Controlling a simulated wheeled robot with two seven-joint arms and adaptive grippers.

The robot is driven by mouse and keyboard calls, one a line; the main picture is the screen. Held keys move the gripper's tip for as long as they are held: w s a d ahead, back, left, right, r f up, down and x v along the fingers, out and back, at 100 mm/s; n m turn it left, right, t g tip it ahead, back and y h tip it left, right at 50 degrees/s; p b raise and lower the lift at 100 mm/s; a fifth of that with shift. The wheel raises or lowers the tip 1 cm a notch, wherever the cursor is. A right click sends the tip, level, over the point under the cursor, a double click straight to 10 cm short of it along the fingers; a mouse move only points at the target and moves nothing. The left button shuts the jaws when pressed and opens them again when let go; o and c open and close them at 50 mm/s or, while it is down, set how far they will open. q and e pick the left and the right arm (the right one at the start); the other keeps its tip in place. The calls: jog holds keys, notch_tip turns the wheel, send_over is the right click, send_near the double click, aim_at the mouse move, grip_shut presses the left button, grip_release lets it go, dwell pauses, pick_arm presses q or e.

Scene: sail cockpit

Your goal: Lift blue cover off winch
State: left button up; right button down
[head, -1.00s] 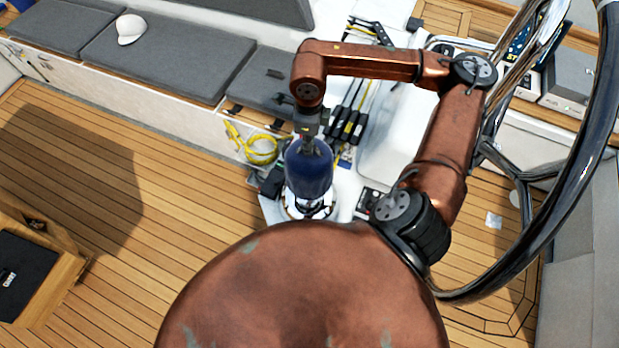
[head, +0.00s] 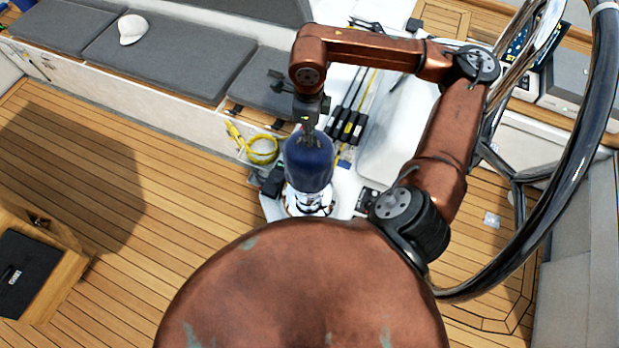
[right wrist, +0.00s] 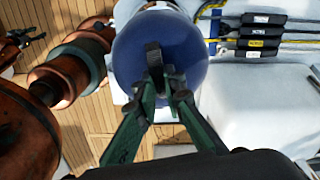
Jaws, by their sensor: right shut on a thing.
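The blue cover (head: 309,163) stands upright over the silver winch (head: 310,203) in the head view. The winch's lower part shows below the cover; its top is hidden. My right gripper (head: 309,130) is above the cover and shut on its top. In the right wrist view the rounded blue cover (right wrist: 187,50) lies under the fingers of my right gripper (right wrist: 168,88), which meet near its middle. A small dark claw-like part at the upper left of that view looks like my left gripper (right wrist: 22,38); its opening is too small to tell.
Black-handled bars (head: 347,122) lie to the right behind the winch. A coiled yellow line (head: 262,150) hangs to its left. The large steering wheel (head: 590,110) stands at the right. A grey-cushioned bench (head: 170,55) runs along the back left. The wooden floor (head: 170,170) at left is clear.

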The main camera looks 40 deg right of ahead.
jog(key=shift+r, duration=0.35)
jog(key=shift+r+p, duration=0.95)
jog(key=shift+r, duration=1.05)
jog(key=shift+f, duration=0.1)
